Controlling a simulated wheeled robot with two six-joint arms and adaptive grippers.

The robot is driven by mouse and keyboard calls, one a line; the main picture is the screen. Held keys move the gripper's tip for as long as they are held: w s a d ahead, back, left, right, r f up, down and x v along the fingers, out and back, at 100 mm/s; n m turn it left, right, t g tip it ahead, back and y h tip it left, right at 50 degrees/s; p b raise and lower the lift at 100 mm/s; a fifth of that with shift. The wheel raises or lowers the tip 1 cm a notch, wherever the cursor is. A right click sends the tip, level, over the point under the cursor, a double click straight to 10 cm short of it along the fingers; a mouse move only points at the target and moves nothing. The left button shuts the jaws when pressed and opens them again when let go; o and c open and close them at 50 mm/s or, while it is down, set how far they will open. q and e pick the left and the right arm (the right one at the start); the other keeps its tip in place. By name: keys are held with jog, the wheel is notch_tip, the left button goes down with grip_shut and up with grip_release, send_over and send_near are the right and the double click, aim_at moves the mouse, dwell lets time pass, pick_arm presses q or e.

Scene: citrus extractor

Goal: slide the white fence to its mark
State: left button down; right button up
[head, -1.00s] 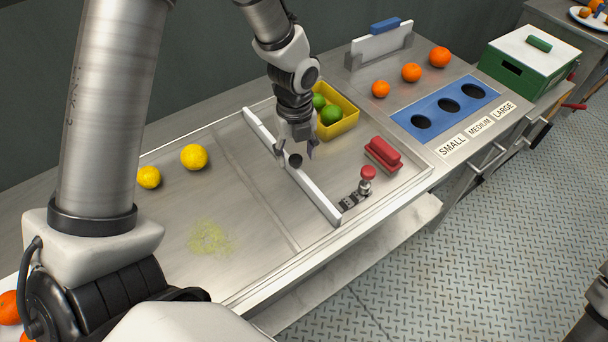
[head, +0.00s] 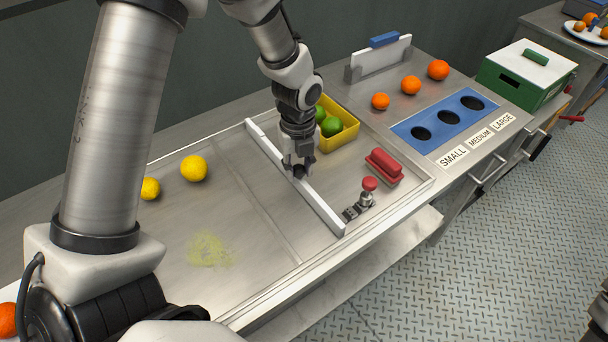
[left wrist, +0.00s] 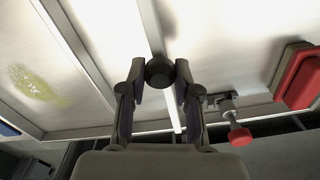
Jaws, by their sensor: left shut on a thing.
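The white fence (head: 322,207) is a long bar standing across the steel tray, and it also shows in the left wrist view (left wrist: 152,22). A black knob (left wrist: 159,70) sits midway along it. My left gripper (head: 299,172) is over the fence with its fingers shut on the knob, one finger on each side in the left wrist view (left wrist: 159,76). A faint straight line (head: 268,213) crosses the tray left of the fence. A small dark plate (head: 351,213) with a red-topped post (head: 369,185) is at the fence's near end, on its right.
Right of the fence are a yellow bin (head: 345,136) with green fruit and a red-handled block (head: 384,166). A blue three-hole plate (head: 437,128) is farther right.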

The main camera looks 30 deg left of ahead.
pick_arm(q)
jog(key=shift+w+d+r+p, duration=0.1)
jog(key=shift+w+d+p, duration=0.1)
jog(key=shift+w+p, duration=0.35)
jog(key=shift+w+d+r+p, duration=0.1)
jog(key=shift+w+d+p, duration=0.1)
jog(key=shift+w+p, duration=0.25)
jog(key=shift+w+d+f+p, duration=0.1)
jog(key=shift+w+d+p, duration=0.25)
jog(key=shift+w, duration=0.4)
jog(key=shift+w+d+f+p, duration=0.1)
jog(key=shift+w+d+p, duration=0.2)
jog(key=shift+w, duration=0.45)
jog(key=c, duration=0.7)
grip_release()
jog(key=shift+c, duration=0.2)
notch_tip(320, 180, up, 12)
